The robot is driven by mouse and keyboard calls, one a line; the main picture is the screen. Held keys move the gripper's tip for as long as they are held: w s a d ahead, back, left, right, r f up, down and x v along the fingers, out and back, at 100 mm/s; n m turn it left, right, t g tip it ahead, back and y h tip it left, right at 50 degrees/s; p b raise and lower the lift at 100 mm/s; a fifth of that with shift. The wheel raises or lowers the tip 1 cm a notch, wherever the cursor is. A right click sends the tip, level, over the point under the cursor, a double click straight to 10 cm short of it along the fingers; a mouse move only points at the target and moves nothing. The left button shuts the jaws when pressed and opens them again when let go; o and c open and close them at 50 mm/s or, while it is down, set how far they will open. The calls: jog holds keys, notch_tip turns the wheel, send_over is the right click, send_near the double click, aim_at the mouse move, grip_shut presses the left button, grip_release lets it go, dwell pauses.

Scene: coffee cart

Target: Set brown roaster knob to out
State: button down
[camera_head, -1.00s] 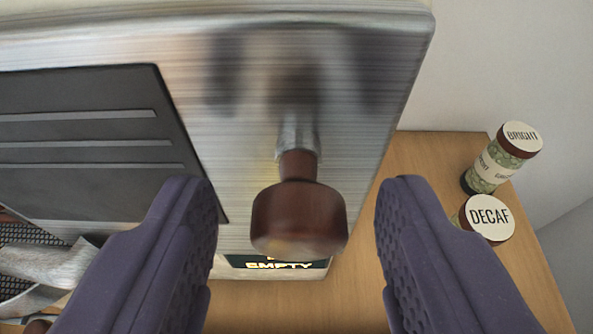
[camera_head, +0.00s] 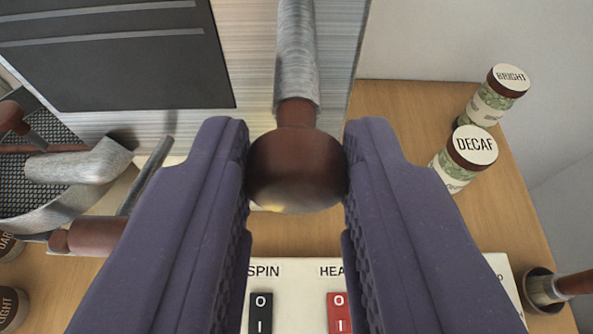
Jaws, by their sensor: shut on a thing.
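The brown roaster knob (camera_head: 297,168) is a dark brown rounded wooden handle. It sits at the end of a metal rod (camera_head: 298,60) that extends from the brushed-steel roaster front (camera_head: 255,85). My gripper (camera_head: 297,172) has its two purple fingers closed on the left and right sides of the knob, touching both. A good length of the metal rod shows between the knob and the upper frame edge. The place where the rod enters the roaster is out of view.
Below is a white panel (camera_head: 300,270) with a black switch (camera_head: 261,312) and a red switch (camera_head: 338,311). Jars marked BRIGHT (camera_head: 497,95) and DECAF (camera_head: 465,160) stand at right. A metal chute (camera_head: 80,170) and wooden-handled parts are at left.

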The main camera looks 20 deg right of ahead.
jog(key=shift+s+f, duration=0.1)
jog(key=shift+s, duration=0.05)
jog(key=c, duration=0.9)
grip_release()
jog(key=shift+s, duration=0.1)
jog(key=shift+o, duration=0.2)
jog(key=shift+a, duration=0.1)
jog(key=p+v, duration=0.1)
jog(key=v, duration=0.6)
jog(key=shift+s, duration=0.35)
jog(key=shift+a+r, duration=0.15)
jog(key=shift+r, duration=0.05)
